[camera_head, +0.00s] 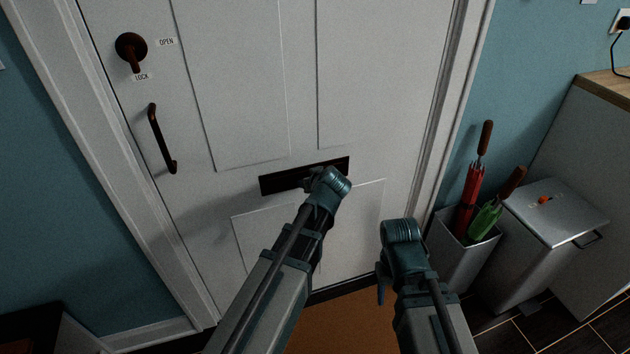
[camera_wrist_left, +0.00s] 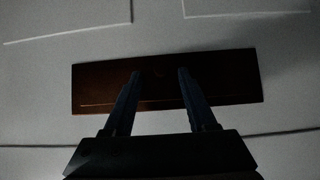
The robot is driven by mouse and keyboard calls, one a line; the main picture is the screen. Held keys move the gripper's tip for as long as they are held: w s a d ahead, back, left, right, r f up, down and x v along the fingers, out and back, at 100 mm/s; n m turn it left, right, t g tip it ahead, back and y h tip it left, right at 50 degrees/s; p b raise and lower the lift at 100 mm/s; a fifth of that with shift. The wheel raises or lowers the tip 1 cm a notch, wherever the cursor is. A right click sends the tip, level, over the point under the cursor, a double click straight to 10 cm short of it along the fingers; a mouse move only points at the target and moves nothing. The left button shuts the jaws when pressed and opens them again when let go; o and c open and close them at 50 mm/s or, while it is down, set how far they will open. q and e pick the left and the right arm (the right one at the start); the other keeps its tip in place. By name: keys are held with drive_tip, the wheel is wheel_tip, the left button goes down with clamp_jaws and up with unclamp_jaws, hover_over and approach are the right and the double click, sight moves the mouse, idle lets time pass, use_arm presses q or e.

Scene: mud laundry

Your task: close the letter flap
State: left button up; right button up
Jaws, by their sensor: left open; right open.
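The letter flap (camera_head: 276,182) is a dark, wide plate set low in the white door (camera_head: 240,70). In the left wrist view the letter flap (camera_wrist_left: 232,82) looks reddish brown, with a thin pale line near its lower edge. I cannot tell how far it is swung open. My left gripper (camera_head: 311,181) is at the flap and hides part of its middle. In the wrist view my left gripper (camera_wrist_left: 159,73) has its fingers apart in front of the flap, with nothing between them; contact is unclear. My right gripper (camera_head: 382,282) is open, low and right of the flap, apart from the door.
A dark handle (camera_head: 161,139) and a lock knob (camera_head: 131,48) are on the door's left. An umbrella stand (camera_head: 462,256) with red and green umbrellas and a grey pedal bin (camera_head: 540,250) stand to the right. A brown mat (camera_head: 350,325) lies below.

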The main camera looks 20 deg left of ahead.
use_arm(q)
drive_tip(key=p+v, duration=0.9)
drive_tip(key=v, duration=0.5)
drive_tip(key=shift+r, duration=0.3)
drive_tip(key=s+d+f+m+g+h, duration=0.2)
drive_tip(key=s+d+f+m+g, duration=0.25)
drive_tip(key=s, duration=0.35)
drive_tip(key=s+d+f+m+g+h, duration=0.25)
drive_tip(key=s+f+m+g, duration=0.2)
drive_tip(key=s, duration=0.35)
wheel_tip(320, 180, up, 16)
drive_tip(key=d+m+p, duration=0.1)
drive_tip(key=p, duration=1.4)
drive_tip(key=shift+s+m, duration=0.3)
